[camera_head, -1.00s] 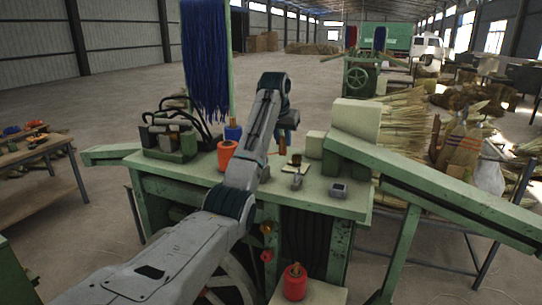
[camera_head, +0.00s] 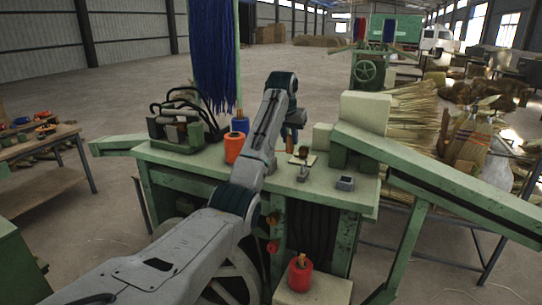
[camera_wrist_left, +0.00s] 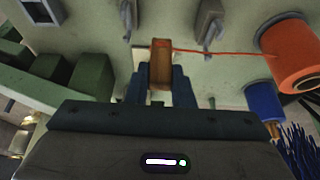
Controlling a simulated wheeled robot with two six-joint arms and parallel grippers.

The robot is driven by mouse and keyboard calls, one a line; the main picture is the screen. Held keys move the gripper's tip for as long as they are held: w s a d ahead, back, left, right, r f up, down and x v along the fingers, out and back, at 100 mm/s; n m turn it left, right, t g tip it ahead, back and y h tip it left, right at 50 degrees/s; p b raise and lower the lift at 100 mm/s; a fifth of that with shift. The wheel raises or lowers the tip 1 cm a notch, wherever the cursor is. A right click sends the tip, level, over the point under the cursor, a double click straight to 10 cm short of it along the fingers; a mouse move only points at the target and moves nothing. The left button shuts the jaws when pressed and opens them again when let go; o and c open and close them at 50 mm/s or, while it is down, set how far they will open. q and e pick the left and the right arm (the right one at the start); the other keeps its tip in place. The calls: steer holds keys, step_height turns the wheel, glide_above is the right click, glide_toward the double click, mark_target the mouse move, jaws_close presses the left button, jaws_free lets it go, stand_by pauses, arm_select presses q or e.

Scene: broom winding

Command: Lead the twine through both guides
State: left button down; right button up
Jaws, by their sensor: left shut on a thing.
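My left gripper (camera_wrist_left: 163,85) is shut on an orange-brown tab (camera_wrist_left: 160,62) above the green bench top (camera_head: 320,203). It also shows in the head view (camera_head: 292,135). Thin orange twine (camera_wrist_left: 225,52) runs from the tab to the orange spool (camera_wrist_left: 292,52), which also shows in the head view (camera_head: 235,147). Two grey guides stand on the bench: one (camera_wrist_left: 210,27) toward the spool, one (camera_wrist_left: 128,17) farther from it, also in the head view (camera_head: 303,173). The twine passes by the tip of the spool-side guide; I cannot tell whether it sits inside. My right gripper is out of view.
A blue spool (camera_head: 240,125) stands behind the orange one, under hanging blue strands (camera_head: 213,60). A small pale plate (camera_wrist_left: 140,58) lies under the tab. A grey open box (camera_head: 345,183) is on the right.

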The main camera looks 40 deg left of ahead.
arm_select(q)
steer(key=shift+r, duration=0.2)
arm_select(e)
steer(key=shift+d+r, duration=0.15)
arm_select(q)
steer(key=shift+d, duration=0.1)
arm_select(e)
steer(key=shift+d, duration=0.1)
arm_select(q)
steer(key=shift+w+d, duration=0.1)
steer(key=shift+d, duration=0.15)
steer(key=w+d, duration=0.3)
steer(key=d, duration=0.8)
steer(key=shift+w, duration=0.15)
steer(key=shift+f, duration=0.15)
